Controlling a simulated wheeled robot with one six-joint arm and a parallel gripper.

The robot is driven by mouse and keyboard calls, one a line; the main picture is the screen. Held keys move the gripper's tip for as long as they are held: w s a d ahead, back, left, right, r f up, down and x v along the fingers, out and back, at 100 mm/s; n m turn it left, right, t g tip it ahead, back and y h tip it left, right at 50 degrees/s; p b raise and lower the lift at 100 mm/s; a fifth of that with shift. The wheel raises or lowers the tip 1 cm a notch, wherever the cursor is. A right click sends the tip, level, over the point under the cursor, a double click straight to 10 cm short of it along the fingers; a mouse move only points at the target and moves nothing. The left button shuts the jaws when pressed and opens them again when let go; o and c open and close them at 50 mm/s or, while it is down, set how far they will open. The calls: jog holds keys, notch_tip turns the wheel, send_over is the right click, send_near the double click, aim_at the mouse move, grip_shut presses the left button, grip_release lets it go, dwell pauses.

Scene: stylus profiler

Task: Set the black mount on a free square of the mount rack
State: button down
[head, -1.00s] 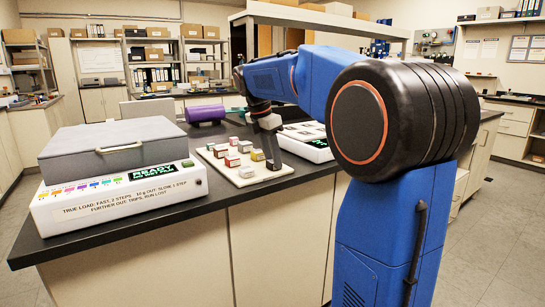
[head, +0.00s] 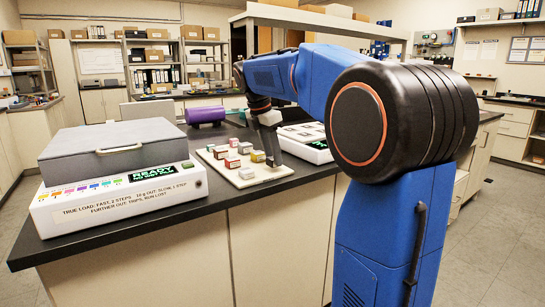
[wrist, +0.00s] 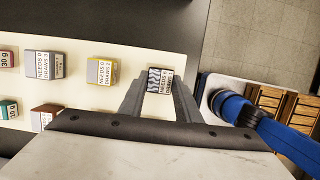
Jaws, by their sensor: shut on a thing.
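My gripper (wrist: 160,90) is shut on the black mount (wrist: 159,79), a small dark block with a white label marked with dark stripes. It sits between the fingertips, over the right end of the cream mount rack (wrist: 85,98) in the wrist view. I cannot tell whether its base touches the rack. In the head view my gripper (head: 270,155) is at the right side of the rack (head: 262,180), and the held mount is not clearly visible there.
The rack bears several other mounts, including a yellow one (wrist: 102,71), a brown one (wrist: 43,117) and a teal one (wrist: 8,110). A grey-lidded instrument (head: 115,150) stands left, a white device (head: 318,150) right. A purple cylinder (head: 205,115) lies behind.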

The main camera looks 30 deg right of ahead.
jog(key=c, duration=2.3)
grip_release()
grip_shut()
jog(key=shift+f, duration=0.7)
jog(key=shift+r, duration=0.1)
jog(key=shift+r, duration=0.6)
